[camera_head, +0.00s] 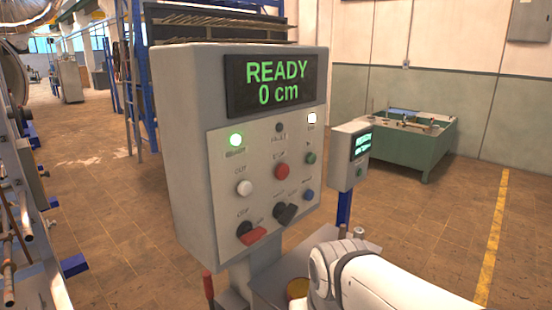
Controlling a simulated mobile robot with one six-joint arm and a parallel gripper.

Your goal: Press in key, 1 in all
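A grey control box (185,150) stands in the middle of the camera_head view. Its display (272,85) reads "READY 0 cm" in green. A green button (310,158) sits at the right of the panel, under a small label that seems to read "IN". A white button (244,188) labelled "OUT" is at the left. A red button (282,171) labelled "STOP" is between them. My white arm shows at the lower right, in front of and below the box. My gripper is not visible.
A smaller display box (343,165) stands behind at right. A green bench (400,143) is farther back.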

